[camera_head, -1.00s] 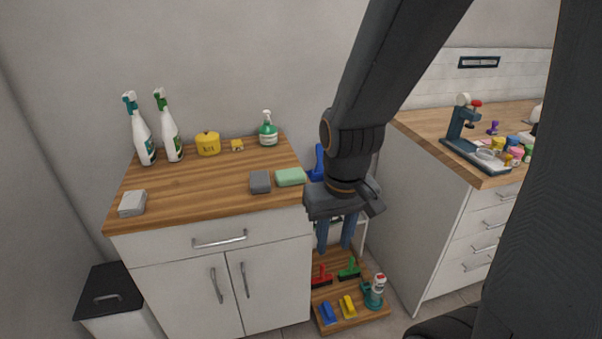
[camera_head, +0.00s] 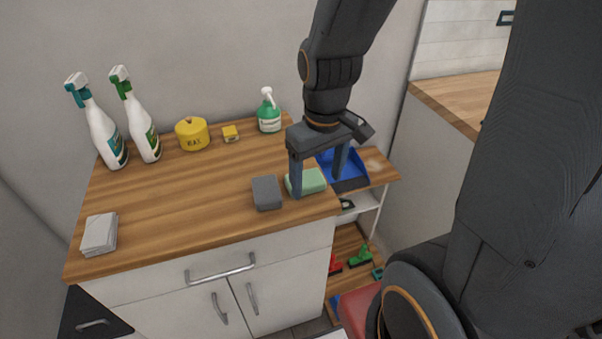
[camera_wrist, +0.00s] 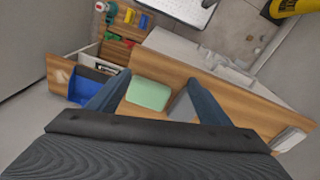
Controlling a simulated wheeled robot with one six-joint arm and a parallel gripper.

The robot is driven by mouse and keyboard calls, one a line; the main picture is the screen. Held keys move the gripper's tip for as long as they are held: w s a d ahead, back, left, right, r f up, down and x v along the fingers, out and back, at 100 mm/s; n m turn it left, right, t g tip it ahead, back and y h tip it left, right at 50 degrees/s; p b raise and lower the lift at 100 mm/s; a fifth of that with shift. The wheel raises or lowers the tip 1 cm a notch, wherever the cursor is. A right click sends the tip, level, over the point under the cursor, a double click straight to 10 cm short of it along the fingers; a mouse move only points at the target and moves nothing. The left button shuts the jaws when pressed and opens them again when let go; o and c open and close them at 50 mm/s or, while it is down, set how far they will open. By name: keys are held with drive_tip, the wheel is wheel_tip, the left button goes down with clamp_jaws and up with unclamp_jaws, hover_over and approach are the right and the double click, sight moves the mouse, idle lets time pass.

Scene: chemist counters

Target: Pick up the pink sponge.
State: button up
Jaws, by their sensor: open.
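I see no pink sponge in these frames. A pale green sponge (camera_head: 309,181) lies flat near the right end of the wooden counter top, and a dark grey sponge (camera_head: 267,193) lies just left of it. My gripper (camera_head: 317,188) is open and empty, pointing down at the green sponge. Its left finger covers part of the green sponge's left end in the head view. In the wrist view, the green sponge (camera_wrist: 149,94) shows between my fingers (camera_wrist: 160,78), and the grey sponge (camera_wrist: 181,107) is partly hidden beside one finger. Whether the fingers touch anything, I cannot tell.
Two spray bottles (camera_head: 142,128), a yellow tin (camera_head: 193,134), a small yellow sponge (camera_head: 231,133) and a green pump bottle (camera_head: 269,114) stand along the back. A white stack (camera_head: 100,234) lies at front left. A blue dustpan (camera_head: 345,170) is right of the counter. The counter's middle is clear.

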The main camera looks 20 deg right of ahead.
sight(305, 178)
drive_tip(key=w+n, duration=0.2)
drive_tip(key=n, duration=0.2)
drive_tip(key=w+n, duration=0.3)
drive_tip(key=n, duration=0.2)
drive_tip(key=w+n, duration=0.2)
drive_tip(key=n, duration=0.2)
drive_tip(key=shift+w+a+r+g, duration=0.15)
drive_tip(key=shift+w+r+g, duration=0.1)
drive_tip(key=shift+r+g, duration=0.15)
drive_tip(key=shift+w+n, duration=0.35)
drive_tip(key=shift+n, duration=0.65)
drive_tip(key=shift+f+p, duration=0.4)
drive_tip(key=shift+f, duration=0.2)
drive_tip(key=f, duration=0.1)
drive_tip(key=f+p, duration=0.1)
drive_tip(key=f, duration=0.3)
drive_tip(key=shift+s+d+p, duration=0.15)
drive_tip(key=shift+d+p, duration=0.1)
drive_tip(key=shift+p, duration=0.05)
drive_tip(key=shift+f, duration=0.8)
drive_tip(key=c, duration=1.2)
